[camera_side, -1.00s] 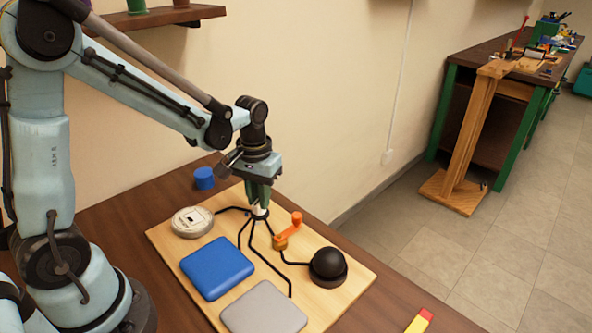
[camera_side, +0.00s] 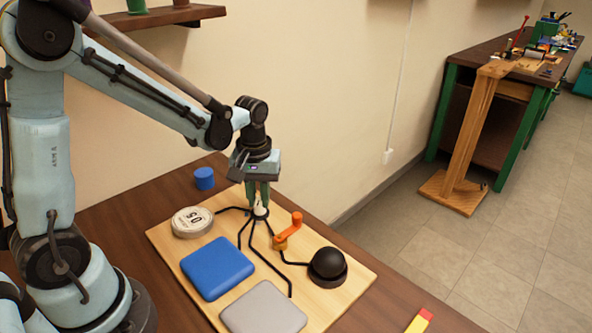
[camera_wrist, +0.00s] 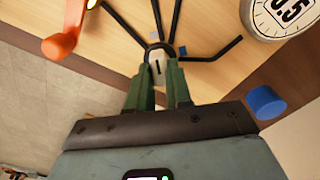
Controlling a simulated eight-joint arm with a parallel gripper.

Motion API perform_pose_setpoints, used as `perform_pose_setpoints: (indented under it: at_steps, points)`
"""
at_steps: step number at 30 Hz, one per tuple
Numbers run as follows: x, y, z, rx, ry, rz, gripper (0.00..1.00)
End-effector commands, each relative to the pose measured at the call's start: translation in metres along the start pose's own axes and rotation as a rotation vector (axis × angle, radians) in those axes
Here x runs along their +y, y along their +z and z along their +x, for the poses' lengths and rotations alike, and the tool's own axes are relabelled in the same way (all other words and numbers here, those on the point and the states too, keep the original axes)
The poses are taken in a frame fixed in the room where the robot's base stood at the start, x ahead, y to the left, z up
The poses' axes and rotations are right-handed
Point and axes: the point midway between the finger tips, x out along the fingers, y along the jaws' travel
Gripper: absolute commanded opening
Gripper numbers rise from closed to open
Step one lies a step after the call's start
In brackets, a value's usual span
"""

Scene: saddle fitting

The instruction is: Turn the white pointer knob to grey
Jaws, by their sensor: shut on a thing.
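The white pointer knob (camera_side: 260,211) stands on the wooden board where several black lines meet. In the wrist view the knob (camera_wrist: 157,70) shows a short dark mark, roughly in line with the black line running straight up the picture. My gripper (camera_side: 259,203) points down with its green fingers shut on the knob; the fingers (camera_wrist: 158,88) flank it in the wrist view. The grey pad (camera_side: 264,308) lies at the board's near edge, with a black line running toward it. The knob's lower part is partly hidden.
On the board (camera_side: 345,290) are a blue pad (camera_side: 217,267), a round white dial (camera_side: 192,222) with a number, an orange crank (camera_side: 289,231) and a black dome (camera_side: 328,266). A blue cylinder (camera_side: 204,178) stands behind the board. A red-yellow object (camera_side: 419,321) lies at front right.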

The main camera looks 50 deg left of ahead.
Motion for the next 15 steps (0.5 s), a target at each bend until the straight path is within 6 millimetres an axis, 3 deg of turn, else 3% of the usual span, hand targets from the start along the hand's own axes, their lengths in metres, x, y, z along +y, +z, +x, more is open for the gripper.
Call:
perform_pose_setpoints:
  at_steps: [3, 4, 8, 15]
  points:
    - [-0.0001, -0.0001, 0.0003, 0.000, 0.001, -0.004, 0.00]
    - [-0.0001, -0.0001, 0.0003, 0.000, 0.001, -0.004, 0.22]
    - [-0.0001, -0.0001, 0.0002, 0.000, 0.001, -0.003, 0.42]
    - [0.0000, 0.0000, 0.0001, 0.000, 0.000, -0.001, 0.45]
